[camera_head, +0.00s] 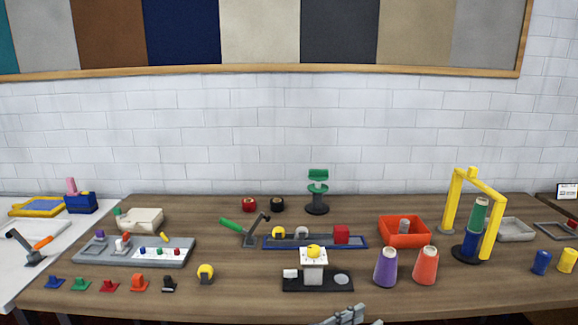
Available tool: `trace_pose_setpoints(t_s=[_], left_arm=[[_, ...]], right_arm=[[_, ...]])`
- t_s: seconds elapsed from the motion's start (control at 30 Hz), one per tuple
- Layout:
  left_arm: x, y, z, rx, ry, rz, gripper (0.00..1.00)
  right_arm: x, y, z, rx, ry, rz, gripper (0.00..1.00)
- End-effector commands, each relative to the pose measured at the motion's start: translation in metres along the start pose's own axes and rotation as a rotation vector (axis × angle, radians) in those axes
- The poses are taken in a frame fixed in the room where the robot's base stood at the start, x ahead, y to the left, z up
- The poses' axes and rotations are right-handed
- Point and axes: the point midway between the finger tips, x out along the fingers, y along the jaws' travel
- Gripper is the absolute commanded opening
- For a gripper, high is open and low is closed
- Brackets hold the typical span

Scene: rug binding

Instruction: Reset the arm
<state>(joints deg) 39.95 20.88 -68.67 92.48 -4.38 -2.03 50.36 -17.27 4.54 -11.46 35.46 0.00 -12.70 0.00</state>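A grey piece of a gripper (347,315) pokes up at the bottom edge, right of the middle; it appears to be my right one. Most of it is cut off, so its fingers' opening and any held thing are hidden. It is in front of the table's objects, apart from them in the picture. My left gripper is not in view. A green-handled lever (242,230) stands on the table left of the middle, its handle slanting up to the left.
On the wooden table (230,295) are a grey panel (176,257), a blue tray (314,246), a red bin (404,239), a purple cone (386,268), an orange cone (426,266) and a tall yellow frame (492,235). The front left-middle is fairly clear.

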Motion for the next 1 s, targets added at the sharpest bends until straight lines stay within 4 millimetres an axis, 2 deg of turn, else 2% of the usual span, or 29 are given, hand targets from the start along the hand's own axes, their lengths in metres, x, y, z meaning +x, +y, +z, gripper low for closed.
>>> trace_pose_setpoints(t_s=[0.03, 0.17, 0.27, 0.37, 0.47, 0.63, 0.7, 0.8, 1.0], left_arm=[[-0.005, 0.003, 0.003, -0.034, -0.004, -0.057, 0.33], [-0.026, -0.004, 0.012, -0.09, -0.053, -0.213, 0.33], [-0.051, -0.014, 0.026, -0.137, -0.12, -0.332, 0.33], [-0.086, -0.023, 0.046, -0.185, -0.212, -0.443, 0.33], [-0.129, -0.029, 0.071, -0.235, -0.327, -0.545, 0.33], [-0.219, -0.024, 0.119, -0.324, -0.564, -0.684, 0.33], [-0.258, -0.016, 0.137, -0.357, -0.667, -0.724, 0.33], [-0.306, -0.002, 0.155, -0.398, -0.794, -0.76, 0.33], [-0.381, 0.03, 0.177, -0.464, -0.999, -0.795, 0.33]], right_arm=[[0.0, 0.0, 0.0, 0.0, 0.0, 0.0, 0.46], [0.0, 0.0, 0.0, 0.0, 0.001, 0.0, 0.46], [0.0, 0.0, -0.001, 0.0, 0.002, 0.0, 0.46], [0.0, 0.0, -0.001, 0.0, 0.003, 0.0, 0.46], [0.0, 0.0, -0.001, 0.0, 0.003, 0.0, 0.46], [0.0, 0.0, -0.002, 0.0, 0.004, 0.001, 0.46], [0.0, 0.001, -0.002, 0.0, 0.004, 0.001, 0.46], [0.0, 0.001, -0.002, 0.0, 0.005, 0.001, 0.46], [0.0, 0.001, -0.003, 0.0, 0.005, 0.001, 0.46]])
